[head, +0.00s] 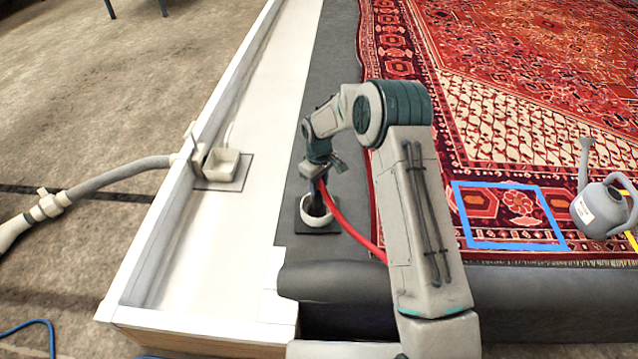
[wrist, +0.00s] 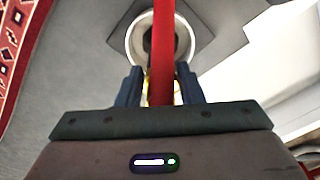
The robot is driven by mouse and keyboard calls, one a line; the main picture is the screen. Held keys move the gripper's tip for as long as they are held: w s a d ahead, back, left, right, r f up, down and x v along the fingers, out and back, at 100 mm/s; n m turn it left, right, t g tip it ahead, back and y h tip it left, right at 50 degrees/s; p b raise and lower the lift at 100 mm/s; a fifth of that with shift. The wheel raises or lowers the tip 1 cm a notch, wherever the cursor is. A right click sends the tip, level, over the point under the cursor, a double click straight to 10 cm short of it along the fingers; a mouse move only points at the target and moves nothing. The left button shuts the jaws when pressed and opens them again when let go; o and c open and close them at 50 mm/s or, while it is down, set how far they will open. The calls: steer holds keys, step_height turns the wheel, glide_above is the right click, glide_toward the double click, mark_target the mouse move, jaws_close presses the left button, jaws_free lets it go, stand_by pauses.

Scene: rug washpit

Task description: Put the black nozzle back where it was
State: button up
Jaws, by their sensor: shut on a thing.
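The black nozzle (head: 317,203) hangs below my gripper (head: 319,178) in the head view, its lower end at a white ring holder (head: 303,211) on a dark square base. My gripper is shut on the nozzle. A red hose (head: 347,221) runs from the gripper down to the right and passes behind my arm. In the wrist view the red hose (wrist: 161,50) runs up between the fingers and covers most of the nozzle. The white ring (wrist: 137,52) lies just ahead of the fingers. I cannot tell how deep the nozzle sits in the ring.
A white trough (head: 250,225) with a small cream box (head: 222,166) and a grey hose (head: 115,176) is at left. A patterned red rug (head: 520,60) lies at right, with a blue square outline (head: 510,186) on it. A grey watering can (head: 603,208) stands beside the outline.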

steer(key=o, duration=1)
steer(key=shift+f, duration=0.1)
step_height(320, 180, up, 12)
steer(key=p, duration=0.3)
steer(key=s+d+r+m, duration=0.5)
steer(key=s+d+r, duration=0.7)
steer(key=s+r, duration=0.3)
steer(key=s+d+m, duration=0.2)
steer(key=s+d, duration=0.1)
steer(key=s, duration=0.6)
steer(key=s+d+m+t, duration=0.1)
steer(key=s+d+m, duration=0.2)
steer(key=s, duration=0.6)
steer(key=shift+s+r, duration=0.4)
steer(key=shift+r, duration=0.05)
